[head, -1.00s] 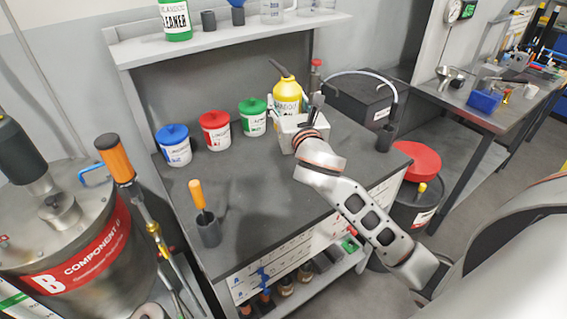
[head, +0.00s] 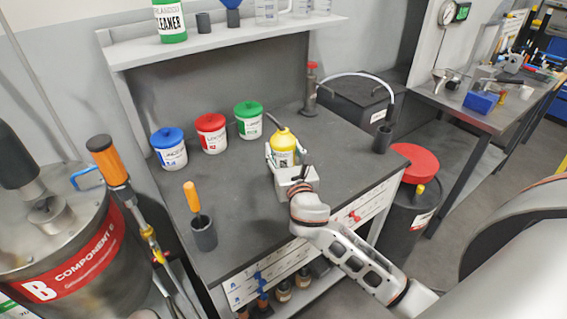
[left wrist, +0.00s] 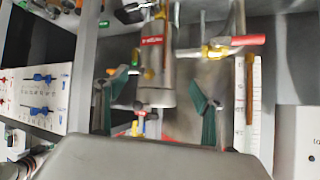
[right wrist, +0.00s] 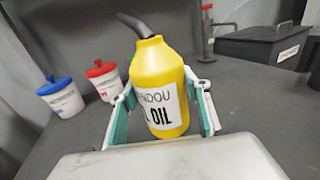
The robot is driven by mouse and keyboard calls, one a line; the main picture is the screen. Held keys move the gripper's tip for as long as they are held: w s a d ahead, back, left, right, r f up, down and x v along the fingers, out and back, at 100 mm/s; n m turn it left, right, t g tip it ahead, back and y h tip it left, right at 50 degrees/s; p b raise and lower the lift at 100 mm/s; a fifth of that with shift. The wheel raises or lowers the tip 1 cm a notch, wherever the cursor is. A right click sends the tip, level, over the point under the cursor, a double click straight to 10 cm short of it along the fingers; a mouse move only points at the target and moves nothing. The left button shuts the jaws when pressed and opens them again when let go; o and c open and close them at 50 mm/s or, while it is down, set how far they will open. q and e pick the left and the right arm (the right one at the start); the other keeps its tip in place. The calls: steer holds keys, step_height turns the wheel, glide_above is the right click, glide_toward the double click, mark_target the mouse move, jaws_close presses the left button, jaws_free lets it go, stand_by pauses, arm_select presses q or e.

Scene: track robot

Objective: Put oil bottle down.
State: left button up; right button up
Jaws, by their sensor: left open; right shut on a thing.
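The yellow oil bottle (head: 284,148) has a dark bent spout and a white label. It stands upright between the fingers of my right gripper (head: 285,158), over the dark workbench top (head: 240,215). In the right wrist view the bottle (right wrist: 160,85) sits between the green-padded fingers, which are closed on its sides. My left gripper does not show in the head view. In the left wrist view its fingers (left wrist: 162,100) are apart, with nothing clearly held between them.
Blue-lidded (head: 168,150), red-lidded (head: 211,133) and green-lidded (head: 248,120) tubs stand along the back left of the bench. A cup with an orange-handled tool (head: 203,235) is at the front left. A red-topped dispenser (head: 310,92) stands at the back. The bench's middle is clear.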

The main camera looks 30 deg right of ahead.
mark_target(284, 162)
step_height(284, 162, down, 4)
steer(key=shift+r+b, duration=0.15)
steer(key=shift+b, duration=0.4)
steer(key=shift+f, duration=0.2)
steer(key=o, duration=1.5)
steer(key=shift+f, duration=0.15)
steer(key=shift+s+a, duration=0.1)
steer(key=shift+s, duration=0.15)
steer(key=v, duration=1.1)
steer(key=shift+s, duration=0.3)
